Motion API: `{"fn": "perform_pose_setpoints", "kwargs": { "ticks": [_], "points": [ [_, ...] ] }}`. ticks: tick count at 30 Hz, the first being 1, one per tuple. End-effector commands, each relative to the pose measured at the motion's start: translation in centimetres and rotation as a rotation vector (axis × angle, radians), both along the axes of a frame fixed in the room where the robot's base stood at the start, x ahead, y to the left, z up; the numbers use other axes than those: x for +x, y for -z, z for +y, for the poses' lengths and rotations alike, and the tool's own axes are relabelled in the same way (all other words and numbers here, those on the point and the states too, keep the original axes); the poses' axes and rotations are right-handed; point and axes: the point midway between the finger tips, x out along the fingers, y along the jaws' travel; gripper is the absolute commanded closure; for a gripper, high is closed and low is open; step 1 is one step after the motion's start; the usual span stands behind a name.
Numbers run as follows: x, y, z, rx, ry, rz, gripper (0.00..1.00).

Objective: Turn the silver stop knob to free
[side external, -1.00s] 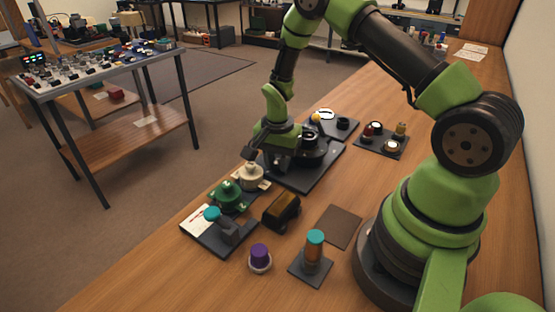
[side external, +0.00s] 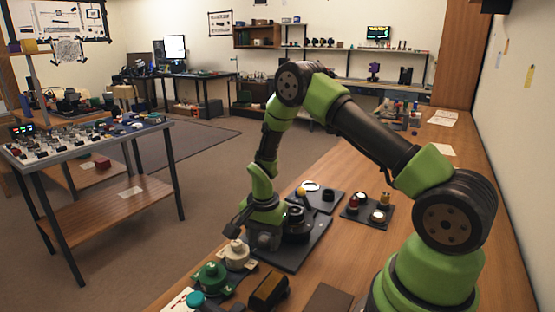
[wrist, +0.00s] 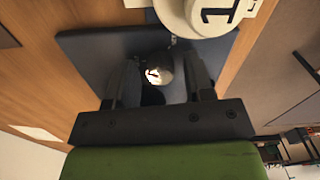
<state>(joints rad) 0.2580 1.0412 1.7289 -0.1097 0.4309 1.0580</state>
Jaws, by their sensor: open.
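The silver stop knob (wrist: 158,75) shows in the wrist view as a small bright round piece on a dark block. It sits between the two fingers of my gripper (wrist: 165,68), which is open, with visible space beside the knob. I cannot tell which way the knob is turned. In the side view my gripper (side external: 255,235) is low at the near left of a dark base plate (side external: 298,258) that carries a black round lens part (side external: 299,225). The knob is not clearly visible there.
A green part (side external: 211,277) and a dark brown block (side external: 269,290) are nearer. A tray of small parts (side external: 352,213) lies right.

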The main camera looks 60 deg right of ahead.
Motion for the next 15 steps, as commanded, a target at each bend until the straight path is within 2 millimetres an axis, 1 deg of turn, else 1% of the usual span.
{"fn": "perform_pose_setpoints", "kwargs": {
  "ticks": [3, 4, 6, 15],
  "points": [
    [-0.1, 0.0, 0.0, 0.002, 0.144, 0.002, 0.47],
    [0.0, -0.2, 0.0, 0.001, 0.176, 0.000, 0.47],
    [0.1, -2.1, 0.0, 0.001, 0.182, -0.005, 0.47],
    [0.1, -8.4, 0.0, 0.000, 0.177, -0.006, 0.47]
  ]
}}
